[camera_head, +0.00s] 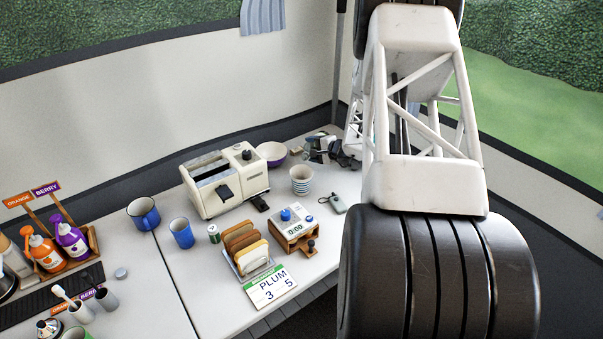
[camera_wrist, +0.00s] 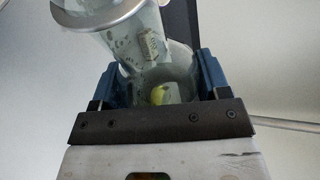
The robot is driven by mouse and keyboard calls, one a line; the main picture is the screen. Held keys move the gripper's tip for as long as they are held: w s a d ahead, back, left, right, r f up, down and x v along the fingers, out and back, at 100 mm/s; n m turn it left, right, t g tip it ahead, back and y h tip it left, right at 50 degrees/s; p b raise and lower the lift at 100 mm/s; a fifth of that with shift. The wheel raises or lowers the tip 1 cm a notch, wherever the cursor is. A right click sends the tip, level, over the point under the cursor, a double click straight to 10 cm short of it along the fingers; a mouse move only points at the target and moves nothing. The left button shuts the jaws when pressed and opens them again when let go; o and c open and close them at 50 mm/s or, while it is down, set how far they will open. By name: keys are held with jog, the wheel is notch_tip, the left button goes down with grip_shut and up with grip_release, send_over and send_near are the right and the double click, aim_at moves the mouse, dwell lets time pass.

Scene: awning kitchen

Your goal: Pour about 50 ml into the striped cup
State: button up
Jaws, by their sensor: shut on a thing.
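The striped cup (camera_head: 302,180), white with blue bands, stands upright on the counter right of the toaster. Its inside is too small to read. In the wrist view my gripper (camera_wrist: 163,82) is shut, its blue fingers on either side of a clear glass vessel (camera_wrist: 180,88) with a metal rim (camera_wrist: 120,22). The vessel looks tilted. Something yellow-green shows low in it, and drops or marks show on the glass. I cannot tell how much liquid it holds. In the head view my arm hides much of the gripper area, and the vessel cannot be made out there.
Blue cups (camera_head: 182,233) and syrup bottles (camera_head: 71,243) are left.

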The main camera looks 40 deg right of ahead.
aim_at(313, 144)
jog(key=shift+s+a+r+m+g+y, duration=0.2)
jog(key=shift+r+m+g+y, duration=0.15)
jog(key=shift+r, duration=0.4)
jog(key=shift+s+a+r+m+g+y, duration=0.15)
jog(key=shift+r+m+g, duration=0.1)
jog(key=shift+r+m, duration=0.35)
jog(key=shift+s+a+r+m+g+y, duration=0.2)
jog(key=shift+a+r+m+y, duration=0.15)
jog(key=shift+r, duration=0.3)
jog(key=shift+s+a+r+m+g+y, duration=0.15)
jog(key=shift+s+a+r+m+g, duration=0.2)
jog(key=shift+r, duration=0.3)
jog(key=shift+a+r+m+g+y, duration=0.25)
jog(key=shift+r+m+y, duration=0.15)
jog(key=shift+r+m, duration=0.15)
jog(key=shift+d+r+m+g+y, duration=0.2)
jog(key=shift+r+m+g+y, duration=0.35)
jog(key=shift+m+y, duration=0.35)
jog(key=shift+r+m+y, duration=0.2)
jog(key=shift+m+y, duration=0.1)
jog(key=shift+m, duration=0.4)
jog(key=shift+a+f+m+g+y, duration=0.1)
jog(key=shift+m+g+y, duration=0.25)
jog(key=shift+m+y, duration=0.15)
